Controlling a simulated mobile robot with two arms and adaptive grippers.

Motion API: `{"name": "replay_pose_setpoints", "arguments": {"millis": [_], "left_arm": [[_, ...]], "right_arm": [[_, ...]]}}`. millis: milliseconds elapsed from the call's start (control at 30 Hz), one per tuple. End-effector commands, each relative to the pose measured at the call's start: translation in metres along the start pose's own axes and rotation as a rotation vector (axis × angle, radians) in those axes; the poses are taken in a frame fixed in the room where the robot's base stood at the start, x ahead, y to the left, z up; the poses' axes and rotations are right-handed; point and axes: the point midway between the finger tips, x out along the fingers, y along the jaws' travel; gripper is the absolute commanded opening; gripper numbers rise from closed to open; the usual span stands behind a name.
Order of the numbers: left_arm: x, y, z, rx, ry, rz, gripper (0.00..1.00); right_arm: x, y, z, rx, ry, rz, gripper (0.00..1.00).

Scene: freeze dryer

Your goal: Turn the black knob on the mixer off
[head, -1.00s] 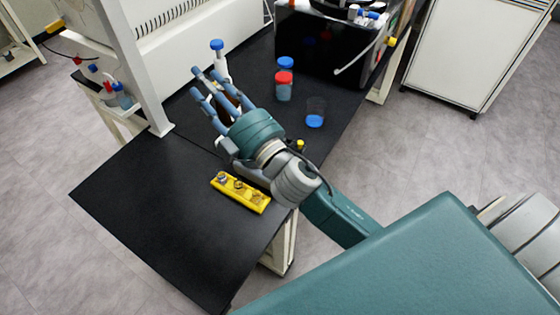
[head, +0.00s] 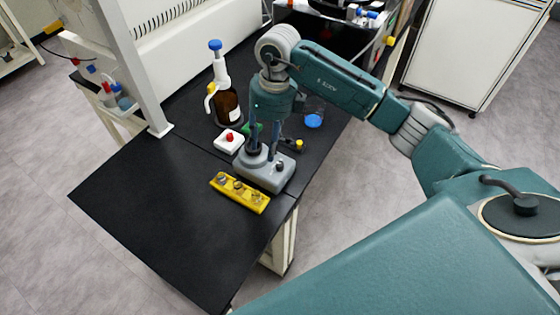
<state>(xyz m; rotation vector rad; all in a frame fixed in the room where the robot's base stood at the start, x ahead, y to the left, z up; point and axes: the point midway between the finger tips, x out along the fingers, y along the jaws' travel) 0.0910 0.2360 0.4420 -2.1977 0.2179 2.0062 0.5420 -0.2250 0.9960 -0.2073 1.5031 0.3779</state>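The mixer (head: 268,176) is a small grey box with a round black cup on its top left. A small dark knob (head: 280,167) shows on its right part. My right gripper (head: 264,152) points straight down over the mixer. Its fingers are apart, with nothing seen between them. One finger is by the black cup and another comes down near the knob. I cannot tell whether a fingertip touches the knob. My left gripper is not in view.
A yellow rack (head: 240,193) lies just in front of the mixer. A white box with a red button (head: 229,141) and a brown bottle (head: 227,104) stand to its left and behind. A blue-bottomed cup (head: 314,120) stands behind right. The front left of the black table (head: 160,210) is clear.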

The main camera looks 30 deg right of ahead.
Motion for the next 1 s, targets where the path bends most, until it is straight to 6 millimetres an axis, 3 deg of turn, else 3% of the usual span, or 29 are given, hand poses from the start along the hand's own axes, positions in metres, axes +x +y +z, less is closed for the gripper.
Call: {"name": "replay_pose_setpoints", "arguments": {"millis": [33, 100, 267, 700, 1000], "left_arm": [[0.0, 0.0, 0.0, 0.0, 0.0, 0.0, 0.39], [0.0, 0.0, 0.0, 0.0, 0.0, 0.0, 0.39], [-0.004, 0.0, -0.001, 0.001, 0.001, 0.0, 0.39], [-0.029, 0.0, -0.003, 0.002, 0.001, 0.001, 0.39], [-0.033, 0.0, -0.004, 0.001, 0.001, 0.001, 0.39]], "right_arm": [[-0.006, -0.015, -0.005, 0.018, 0.025, -0.045, 0.39], [-0.01, -0.029, -0.011, 0.034, 0.052, -0.084, 0.39], [-0.003, -0.035, -0.016, 0.043, 0.069, -0.103, 0.39], [0.073, -0.041, -0.021, 0.041, 0.068, -0.097, 0.39], [0.095, -0.043, -0.021, 0.04, 0.064, -0.099, 0.39]]}}
